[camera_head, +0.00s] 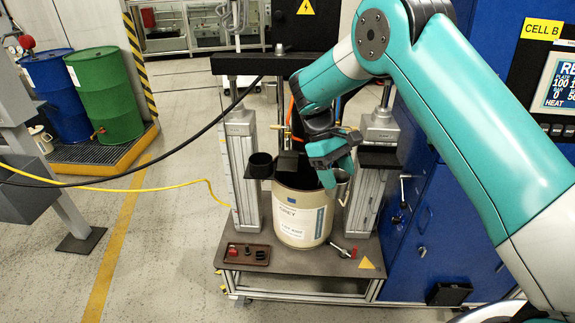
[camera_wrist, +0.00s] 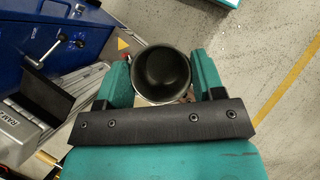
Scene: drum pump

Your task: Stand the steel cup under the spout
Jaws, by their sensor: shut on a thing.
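The steel cup (camera_head: 343,187) is held at the right rim of the beige drum in the head view, in front of the right column. In the wrist view the steel cup (camera_wrist: 162,76) shows its round open mouth and dark, empty-looking inside. My gripper (camera_head: 336,172) is shut on it; in the wrist view the green fingers of my gripper (camera_wrist: 162,82) press its two sides. I cannot make out the spout for sure; my gripper and wrist hide part of the area above the drum.
The beige drum (camera_head: 296,222) stands on the grey bench plate between two columns. A black holder (camera_head: 260,165) sticks out on the left. A brown tray (camera_head: 246,254) with small parts and a red-handled tool (camera_head: 342,251) lie in front. A blue cabinet (camera_head: 410,215) stands close on the right.

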